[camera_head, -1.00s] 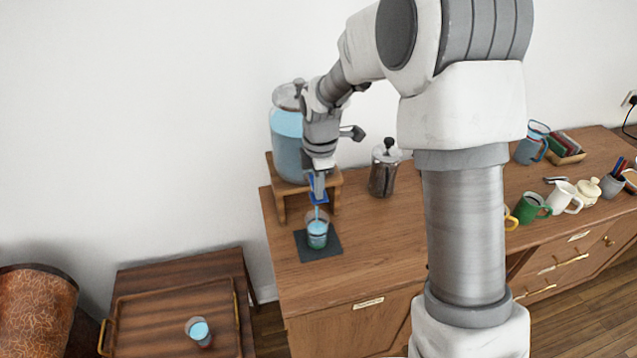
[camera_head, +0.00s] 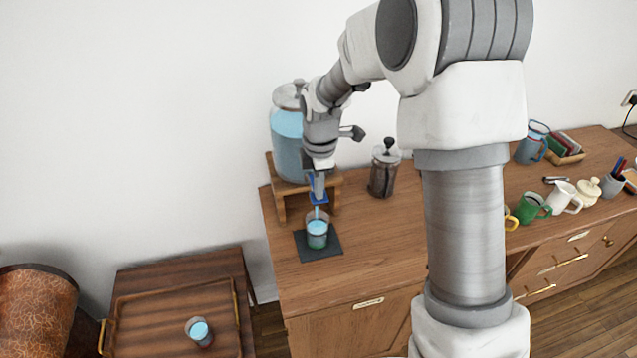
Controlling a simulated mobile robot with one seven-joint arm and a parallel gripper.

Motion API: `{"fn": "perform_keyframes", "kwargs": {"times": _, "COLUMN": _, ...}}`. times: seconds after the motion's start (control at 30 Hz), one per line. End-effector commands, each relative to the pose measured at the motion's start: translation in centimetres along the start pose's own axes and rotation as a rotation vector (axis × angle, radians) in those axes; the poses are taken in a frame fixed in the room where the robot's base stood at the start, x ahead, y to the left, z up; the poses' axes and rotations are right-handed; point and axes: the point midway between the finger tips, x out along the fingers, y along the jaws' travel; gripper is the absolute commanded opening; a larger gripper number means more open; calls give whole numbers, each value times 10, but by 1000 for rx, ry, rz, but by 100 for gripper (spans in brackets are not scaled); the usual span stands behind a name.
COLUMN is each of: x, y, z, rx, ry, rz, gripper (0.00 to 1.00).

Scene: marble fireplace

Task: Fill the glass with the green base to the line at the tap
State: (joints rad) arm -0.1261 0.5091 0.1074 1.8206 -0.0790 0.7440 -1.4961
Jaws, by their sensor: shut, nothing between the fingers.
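The glass with the green base (camera_head: 317,236) stands upright on a dark square mat (camera_head: 333,250) under the tap. Light blue liquid is in it, and a thin blue stream runs into it from above. The line on the glass is too small to make out. The blue tap (camera_head: 319,198) is at the front of a large lidded dispenser (camera_head: 287,140) of blue liquid on a wooden stand (camera_head: 279,199). My gripper (camera_head: 318,190) points down at the tap, shut and empty, its fingertips at the tap's lever. Whether they touch it I cannot tell.
A French press (camera_head: 384,170) stands right of the dispenser. Another glass (camera_head: 199,331) with blue liquid stands on a wooden tray (camera_head: 150,310) at lower left. Mugs, including a green one (camera_head: 532,207), and a blue jug (camera_head: 532,144) stand at right. The counter's front middle is clear.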

Motion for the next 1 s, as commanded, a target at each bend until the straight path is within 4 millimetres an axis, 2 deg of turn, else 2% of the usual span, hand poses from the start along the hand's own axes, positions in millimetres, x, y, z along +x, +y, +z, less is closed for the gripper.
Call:
{"fn": "perform_keyframes", "kwargs": {"times": 0.3, "x": 0, "y": 0, "z": 0, "rx": 0, "ry": 0, "rz": -2, "gripper": 0}}
{"fn": "perform_keyframes", "kwargs": {"times": 0.7, "x": -16, "y": 1, "z": 0, "rx": -1, "ry": 0, "rz": -1, "gripper": 0}}
{"fn": "perform_keyframes", "kwargs": {"times": 1.0, "x": -16, "y": 1, "z": 0, "rx": 0, "ry": 0, "rz": 0, "gripper": 0}}
